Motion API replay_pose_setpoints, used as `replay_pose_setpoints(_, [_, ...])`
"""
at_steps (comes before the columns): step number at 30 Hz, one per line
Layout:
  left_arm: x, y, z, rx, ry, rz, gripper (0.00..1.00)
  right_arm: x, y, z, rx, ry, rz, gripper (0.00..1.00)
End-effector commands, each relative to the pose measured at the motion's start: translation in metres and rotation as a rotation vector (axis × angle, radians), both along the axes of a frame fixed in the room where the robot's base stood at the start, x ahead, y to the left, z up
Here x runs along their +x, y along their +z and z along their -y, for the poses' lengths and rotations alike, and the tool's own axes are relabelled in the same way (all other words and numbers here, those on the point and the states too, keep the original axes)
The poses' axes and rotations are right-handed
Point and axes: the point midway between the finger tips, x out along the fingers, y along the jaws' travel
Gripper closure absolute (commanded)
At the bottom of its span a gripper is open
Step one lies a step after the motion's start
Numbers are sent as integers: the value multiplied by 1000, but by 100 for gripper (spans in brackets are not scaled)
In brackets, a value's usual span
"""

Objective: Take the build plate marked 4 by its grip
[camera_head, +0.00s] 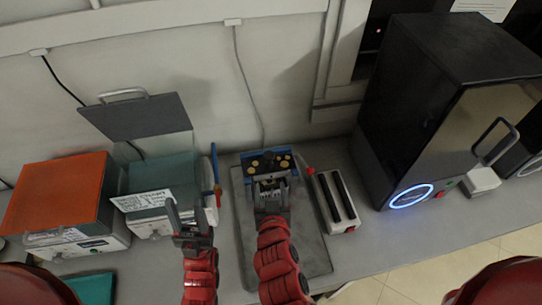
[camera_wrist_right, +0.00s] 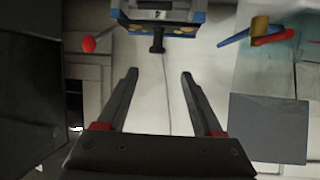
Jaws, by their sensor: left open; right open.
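I can make out no mark 4 in either view, so I cannot tell which thing is the build plate. A blue block with yellow round knobs (camera_head: 279,161) stands at the back of a grey tray (camera_head: 314,256). It also shows at the top of the right wrist view (camera_wrist_right: 199,17), with a short black stem (camera_wrist_right: 157,41) sticking out. My right gripper (camera_head: 271,186) is open in front of the block; in its wrist view, the stem is beyond the empty fingertips (camera_wrist_right: 159,75). My left gripper (camera_head: 187,213) is open and empty, left of the tray.
A white holder with dark slots (camera_head: 351,212) stands right of the tray. A black machine with a lit ring (camera_head: 447,75) is further right. Orange-topped (camera_head: 58,190) and teal (camera_head: 165,180) boxes stand left. A dark panel with a handle (camera_head: 138,116) rises behind them.

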Motion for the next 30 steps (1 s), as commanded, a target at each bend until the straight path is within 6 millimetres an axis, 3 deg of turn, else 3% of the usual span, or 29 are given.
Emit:
replay_pose_setpoints(5, [0, -22, 0, 0, 0, -1, 50, 10, -14, 4, 6, -23, -18, 32])
replay_pose_setpoints(16, [0, -94, 0, 0, 0, 0, 50, 69, -40, 3, 2, -20, -13, 32])
replay_pose_setpoints(18, [0, -71, 0, 0, 0, 0, 50, 80, -32, 3, -1, -22, -22, 32])
replay_pose_setpoints(24, [0, -62, 0, 0, 0, 0, 50, 105, -44, 0, 0, -17, -18, 32])
replay_pose_setpoints(30, [0, -59, 0, 0, 0, 0, 50, 112, -49, 0, 0, -17, -20, 32])
